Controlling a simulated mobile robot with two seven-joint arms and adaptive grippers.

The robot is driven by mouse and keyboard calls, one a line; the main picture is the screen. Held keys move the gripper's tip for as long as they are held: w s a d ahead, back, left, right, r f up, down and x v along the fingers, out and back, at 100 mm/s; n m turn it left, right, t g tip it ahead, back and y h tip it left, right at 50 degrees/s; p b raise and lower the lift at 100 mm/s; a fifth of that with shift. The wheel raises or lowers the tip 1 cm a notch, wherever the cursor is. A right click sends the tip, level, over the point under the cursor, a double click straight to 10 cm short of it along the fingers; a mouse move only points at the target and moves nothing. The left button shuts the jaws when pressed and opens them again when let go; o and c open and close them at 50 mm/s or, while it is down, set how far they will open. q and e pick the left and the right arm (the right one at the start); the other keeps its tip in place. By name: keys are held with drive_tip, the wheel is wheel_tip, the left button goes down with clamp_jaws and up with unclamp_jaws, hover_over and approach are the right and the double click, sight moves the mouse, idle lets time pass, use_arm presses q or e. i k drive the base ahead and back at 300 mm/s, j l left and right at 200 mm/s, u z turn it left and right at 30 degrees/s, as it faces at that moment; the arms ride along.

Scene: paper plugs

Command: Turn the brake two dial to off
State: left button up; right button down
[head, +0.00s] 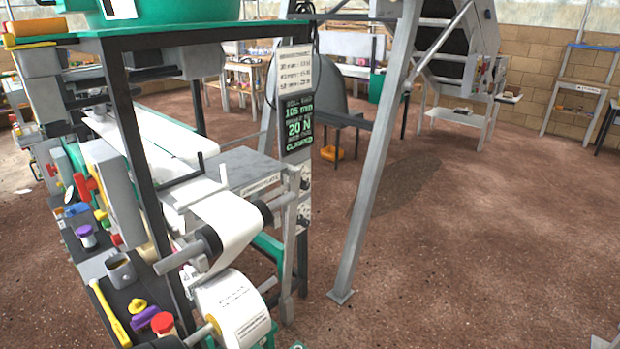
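I cannot pick out the brake two dial for certain. Small dark round fittings (304,214) sit on the side of the grey post below the display, too small to read. The machine (245,166) stands at the left with white paper (228,218) running over its rollers. A printed paper roll (236,308) hangs at its lower front. The dark display (298,118) reads 105 mm, 20 N and what looks like "clamped". Neither of my grippers is in view.
A control bench (88,262) at the left carries several coloured knobs and a yellow handle (110,312). A slanted grey post (371,165) stands on the floor right of the machine. Open brown floor (470,240) lies to the right. Another machine (455,70) stands at the back.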

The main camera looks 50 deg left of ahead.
sight(305, 185)
drive_tip(key=i+l+u, duration=0.1)
drive_tip(key=i+u, duration=0.2)
drive_tip(key=i, duration=1.35)
drive_tip(key=i+u, duration=0.45)
drive_tip(key=i+l+u, duration=0.1)
drive_tip(key=i+u, duration=0.35)
drive_tip(key=i+l+u, duration=0.3)
drive_tip(key=i+u, duration=0.15)
drive_tip(key=i, duration=0.1)
